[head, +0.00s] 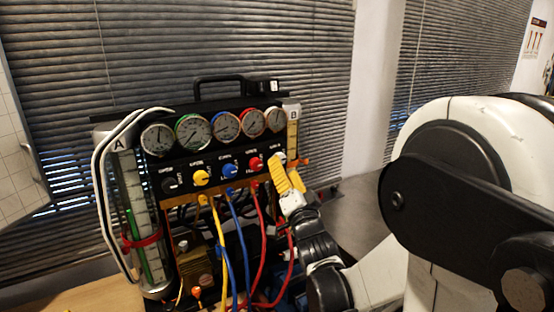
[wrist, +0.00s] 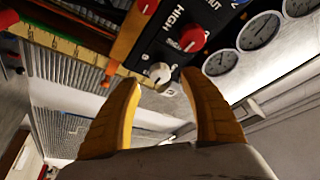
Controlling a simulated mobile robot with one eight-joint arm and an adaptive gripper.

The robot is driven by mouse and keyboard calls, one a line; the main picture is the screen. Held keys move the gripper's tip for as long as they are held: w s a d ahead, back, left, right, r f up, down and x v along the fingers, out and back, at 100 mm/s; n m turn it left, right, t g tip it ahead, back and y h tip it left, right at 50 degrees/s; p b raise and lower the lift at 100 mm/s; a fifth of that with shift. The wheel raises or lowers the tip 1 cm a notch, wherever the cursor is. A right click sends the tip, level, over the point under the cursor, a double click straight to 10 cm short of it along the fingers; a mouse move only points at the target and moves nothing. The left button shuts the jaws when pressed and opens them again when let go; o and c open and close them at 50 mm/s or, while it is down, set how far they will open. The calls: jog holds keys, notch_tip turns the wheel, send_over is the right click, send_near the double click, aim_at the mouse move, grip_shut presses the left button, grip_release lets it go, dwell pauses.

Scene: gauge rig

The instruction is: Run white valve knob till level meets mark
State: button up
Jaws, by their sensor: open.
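The white valve knob (wrist: 160,74) is at the right end of the knob row on the black gauge panel (head: 222,170). In the wrist view it lies between and slightly beyond the tips of my open gripper (wrist: 161,80), with gaps on both sides. In the head view my gripper's yellow fingers (head: 287,176) reach the panel's right end and cover part of that knob. Tube A (head: 128,175), at left, shows a green column (head: 133,224) and a red band (head: 142,243) across it. Scale B (head: 293,135) is at right; its level is unclear.
Black, yellow (head: 200,177), blue (head: 229,170) and red (head: 255,163) knobs line the panel below several round gauges. Yellow, blue and red hoses (head: 262,215) hang below, close to my arm.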

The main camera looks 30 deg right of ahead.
jog(key=shift+x, duration=2.3)
grip_shut()
